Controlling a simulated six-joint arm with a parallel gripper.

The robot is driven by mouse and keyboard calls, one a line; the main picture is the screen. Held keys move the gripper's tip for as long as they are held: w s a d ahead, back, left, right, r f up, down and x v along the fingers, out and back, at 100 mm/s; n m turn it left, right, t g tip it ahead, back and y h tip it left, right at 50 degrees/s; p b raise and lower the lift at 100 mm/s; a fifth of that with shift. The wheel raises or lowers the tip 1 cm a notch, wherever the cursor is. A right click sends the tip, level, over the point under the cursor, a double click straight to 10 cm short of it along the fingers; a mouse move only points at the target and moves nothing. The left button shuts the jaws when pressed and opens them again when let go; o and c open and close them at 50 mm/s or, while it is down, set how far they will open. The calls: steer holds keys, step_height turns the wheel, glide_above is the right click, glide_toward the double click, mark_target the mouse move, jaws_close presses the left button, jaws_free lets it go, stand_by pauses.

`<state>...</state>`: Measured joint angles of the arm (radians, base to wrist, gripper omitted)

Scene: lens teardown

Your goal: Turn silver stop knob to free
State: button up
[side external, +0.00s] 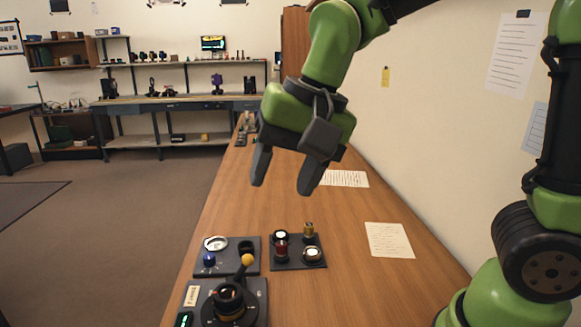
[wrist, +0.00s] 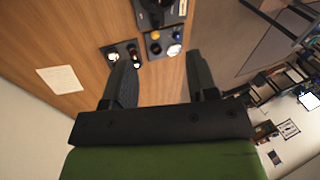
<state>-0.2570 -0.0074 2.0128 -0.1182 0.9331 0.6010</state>
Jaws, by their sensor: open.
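My gripper (side external: 282,188) is open and empty, high above the wooden bench, with its fingers pointing down. It also shows in the wrist view (wrist: 161,63), nothing between its fingers. Below and apart from it, a dark plate (side external: 293,265) carries a red knob (side external: 281,251), a brass knob (side external: 308,231), a white-topped knob (side external: 281,236) and a dark knob with a pale, shiny top (side external: 313,254). A plate to its left holds a silver-rimmed round part (side external: 215,243) and a blue knob (side external: 209,259). I cannot tell which part is the silver stop knob, nor its setting.
Paper sheets (side external: 389,240) lie to the right by the wall. Small items sit at the bench's far end.

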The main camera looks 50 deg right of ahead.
steer(key=shift+s+d+r, duration=0.2)
steer(key=shift+s+d, duration=0.05)
steer(key=shift+s, duration=0.05)
stand_by(0.4)
steer(key=w+a+f+m+g+h, duration=0.1)
steer(key=w+a+f+m+g, duration=0.15)
steer(key=a+f, duration=0.5)
steer(key=w+a+f+m+g+h, duration=0.1)
steer(key=w+a+f+m, duration=0.3)
steer(key=f, duration=0.6)
steer(key=shift+n, duration=0.65)
steer(key=f, duration=0.6)
steer(key=a+f, duration=0.1)
steer(key=f, duration=0.3)
steer(key=shift+w+f, duration=0.1)
steer(key=c, duration=0.9)
